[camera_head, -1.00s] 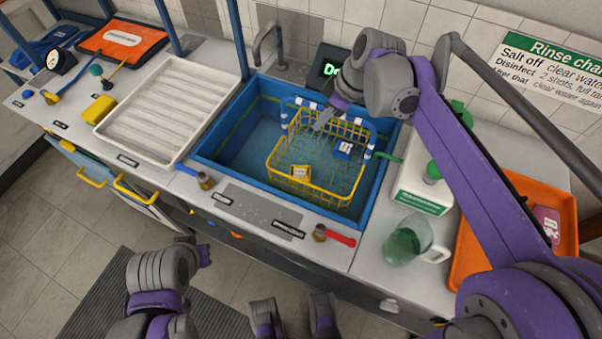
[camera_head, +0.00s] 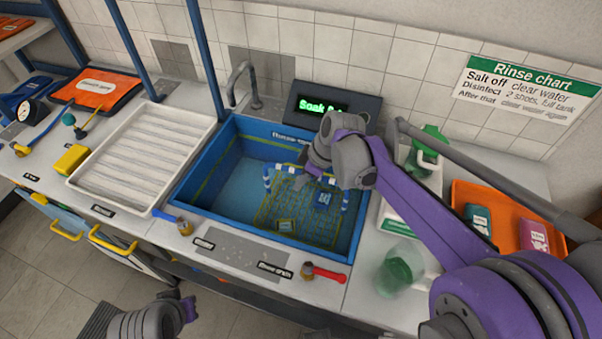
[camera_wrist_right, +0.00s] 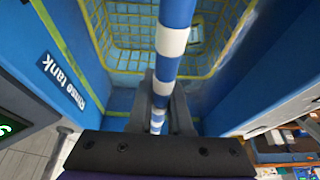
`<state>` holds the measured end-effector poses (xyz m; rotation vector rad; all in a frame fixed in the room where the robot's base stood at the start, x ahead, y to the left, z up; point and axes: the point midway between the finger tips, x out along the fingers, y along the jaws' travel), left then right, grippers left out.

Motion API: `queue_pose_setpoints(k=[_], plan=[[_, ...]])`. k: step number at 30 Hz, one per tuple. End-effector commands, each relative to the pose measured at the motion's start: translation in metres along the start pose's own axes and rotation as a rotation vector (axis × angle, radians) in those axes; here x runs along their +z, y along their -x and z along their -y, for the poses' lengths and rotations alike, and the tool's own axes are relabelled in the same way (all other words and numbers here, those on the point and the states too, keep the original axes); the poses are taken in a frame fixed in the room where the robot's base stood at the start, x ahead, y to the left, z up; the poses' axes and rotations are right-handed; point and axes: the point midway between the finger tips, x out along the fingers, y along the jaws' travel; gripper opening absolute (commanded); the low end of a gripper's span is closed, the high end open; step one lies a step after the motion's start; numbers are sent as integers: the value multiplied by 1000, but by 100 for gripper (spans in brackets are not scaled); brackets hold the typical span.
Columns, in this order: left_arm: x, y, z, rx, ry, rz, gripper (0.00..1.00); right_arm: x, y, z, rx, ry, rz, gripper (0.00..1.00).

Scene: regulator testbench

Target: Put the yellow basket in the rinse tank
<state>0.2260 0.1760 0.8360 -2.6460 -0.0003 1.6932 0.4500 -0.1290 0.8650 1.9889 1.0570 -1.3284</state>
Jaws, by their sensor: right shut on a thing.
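The rinse tank (camera_head: 187,195) is a blue, open tank holding bluish water. The yellow basket (camera_head: 268,212) sits low inside its right part, its wire mesh tinted by the water. A blue labelled piece (camera_head: 323,200) and a yellowish labelled piece (camera_head: 285,225) lie in the basket. Its blue-and-white striped handle (camera_head: 345,192) stands up above the mesh, and shows close up in the right wrist view (camera_wrist_right: 173,42). My right gripper (camera_wrist_right: 158,112) is shut on this handle over the tank.
A white ribbed tray (camera_head: 87,187) stands left of the tank. A tap (camera_head: 243,85) and a display reading "Soak" (camera_head: 318,105) are behind it. A white-green jug (camera_head: 428,160), a green-tinted pitcher (camera_head: 400,268) and an orange tray (camera_head: 470,190) stand to the right.

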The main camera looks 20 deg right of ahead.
Motion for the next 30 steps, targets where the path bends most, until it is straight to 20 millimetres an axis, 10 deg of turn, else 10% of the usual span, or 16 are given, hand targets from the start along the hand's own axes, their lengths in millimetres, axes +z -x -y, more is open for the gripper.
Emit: queue_pose_setpoints(k=[7, 8, 12, 23, 30], plan=[[0, 0, 0, 0, 0, 0, 0, 0, 0, 0, 0, -1, -1, 0], [0, 0, 0, 0, 0, 0, 0, 0, 0, 0, 0, 0, 0, 22], [0, 0, 0, 0, 0, 0, 0, 0, 0, 0, 0, 0, 0, 47], [-1, 1, 0, 0, 0, 0, 0, 0, 5, 0, 0, -1, 0, 47], [-4, 7, 0, 0, 0, -2, 0, 0, 46, 0, 1, -3, 1, 47]])
